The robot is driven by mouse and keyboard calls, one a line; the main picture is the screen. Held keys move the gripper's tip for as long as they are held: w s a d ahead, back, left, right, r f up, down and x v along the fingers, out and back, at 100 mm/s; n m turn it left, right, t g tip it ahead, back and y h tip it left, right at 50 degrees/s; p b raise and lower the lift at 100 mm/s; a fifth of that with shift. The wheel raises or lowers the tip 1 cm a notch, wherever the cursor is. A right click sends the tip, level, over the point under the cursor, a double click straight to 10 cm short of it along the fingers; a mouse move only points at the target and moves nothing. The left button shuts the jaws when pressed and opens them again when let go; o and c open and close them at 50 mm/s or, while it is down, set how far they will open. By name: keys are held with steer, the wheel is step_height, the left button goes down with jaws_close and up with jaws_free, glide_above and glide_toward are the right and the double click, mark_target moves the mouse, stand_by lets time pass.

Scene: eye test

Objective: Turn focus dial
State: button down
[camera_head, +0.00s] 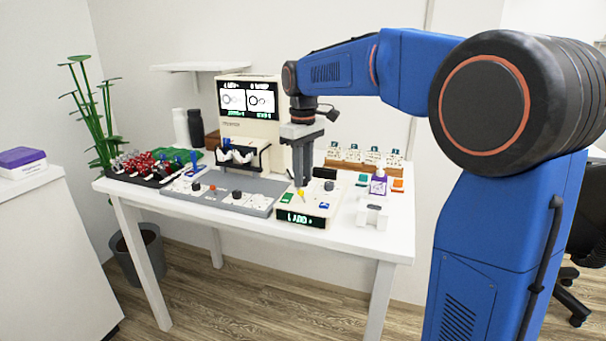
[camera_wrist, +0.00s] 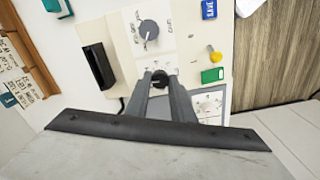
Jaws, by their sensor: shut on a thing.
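My gripper (camera_head: 298,184) reaches down onto the back left of a cream control box (camera_head: 338,203) with a green-lit front display (camera_head: 301,219). In the wrist view my gripper (camera_wrist: 160,76) is shut on a small dark knob (camera_wrist: 160,80), partly hidden between the fingertips. A larger grey dial (camera_wrist: 149,30) with a white pointer mark and printed labels stands apart from the fingers on the same panel. Whether the held knob is the focus dial I cannot read. A cream machine (camera_head: 228,126) behind has a screen (camera_head: 248,99) showing ring shapes.
A grey console (camera_head: 258,207) with dials stands left. A purple-labelled bottle (camera_head: 378,184) and a white holder (camera_head: 371,214) stand right.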

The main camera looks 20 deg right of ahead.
steer(key=m, duration=0.6)
steer(key=shift+m, duration=0.4)
stand_by(0.4)
steer(key=c, duration=1.5)
jaws_free()
steer(key=shift+c, duration=0.2)
step_height(320, 180, up, 17)
steer(key=shift+r, duration=0.2)
